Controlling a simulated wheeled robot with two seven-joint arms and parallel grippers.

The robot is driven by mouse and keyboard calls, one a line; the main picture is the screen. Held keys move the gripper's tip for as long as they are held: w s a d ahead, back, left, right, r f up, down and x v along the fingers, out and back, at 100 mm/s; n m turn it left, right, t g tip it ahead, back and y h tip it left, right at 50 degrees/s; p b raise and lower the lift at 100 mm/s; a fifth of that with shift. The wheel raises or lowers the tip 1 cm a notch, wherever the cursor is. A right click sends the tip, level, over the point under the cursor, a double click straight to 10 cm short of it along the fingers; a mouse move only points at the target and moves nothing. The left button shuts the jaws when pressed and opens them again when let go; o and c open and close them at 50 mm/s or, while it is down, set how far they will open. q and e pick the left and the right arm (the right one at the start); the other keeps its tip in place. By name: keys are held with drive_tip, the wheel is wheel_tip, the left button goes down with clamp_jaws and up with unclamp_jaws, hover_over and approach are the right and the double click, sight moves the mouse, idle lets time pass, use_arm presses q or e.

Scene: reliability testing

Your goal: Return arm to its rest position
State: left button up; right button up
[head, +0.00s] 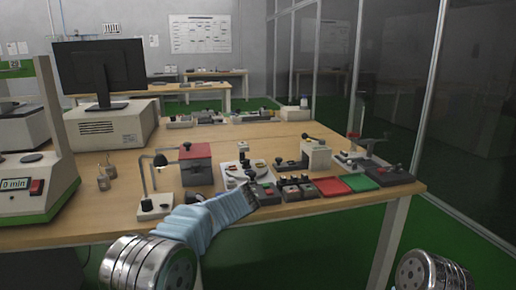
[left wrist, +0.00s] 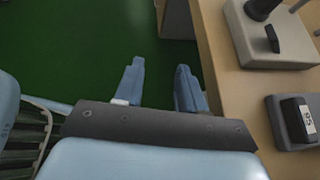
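My left arm, in a light blue cover, reaches up from the bottom of the head view to the front edge of the table (head: 290,219). The left gripper's fingers are hard to make out there. In the left wrist view the left gripper (left wrist: 159,85) has its two blue fingers apart with nothing between them. It is over the green floor, just beside the table edge. My right gripper is out of view; only a metal joint, apparently of my right arm, shows at the lower right of the head view.
Near the arm on the table are a red-topped box (head: 196,162), a red tray (head: 332,186), a green tray (head: 360,182) and several small switch devices. A monitor (head: 100,68) stands behind. A glass partition is at right. Green floor (left wrist: 75,45) lies clear before the table.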

use_arm(q)
drive_tip(key=s+d+f+n+h, duration=0.1)
drive_tip(key=s+f+h, duration=0.2)
drive_tip(key=f, duration=0.7)
drive_tip(key=s+d+f+n+g+h, duration=0.1)
drive_tip(key=s+d+f+h, duration=0.15)
drive_tip(key=f, duration=0.85)
drive_tip(key=s+f+n+h, duration=0.2)
drive_tip(key=s+f+h, duration=0.2)
drive_tip(key=f, duration=0.6)
drive_tip(key=s+d+f+n+t+h, duration=0.1)
drive_tip(key=s+d+f+n+h, duration=0.2)
drive_tip(key=s+n, duration=0.4)
drive_tip(key=s+d+f+n+t+h, duration=0.1)
drive_tip(key=s+d+f+n+h, duration=0.2)
drive_tip(key=s+n, duration=0.5)
wheel_tip(320, 180, down, 2)
drive_tip(key=s+d, duration=0.1)
drive_tip(key=s, duration=0.2)
drive_tip(key=shift+t, duration=0.3)
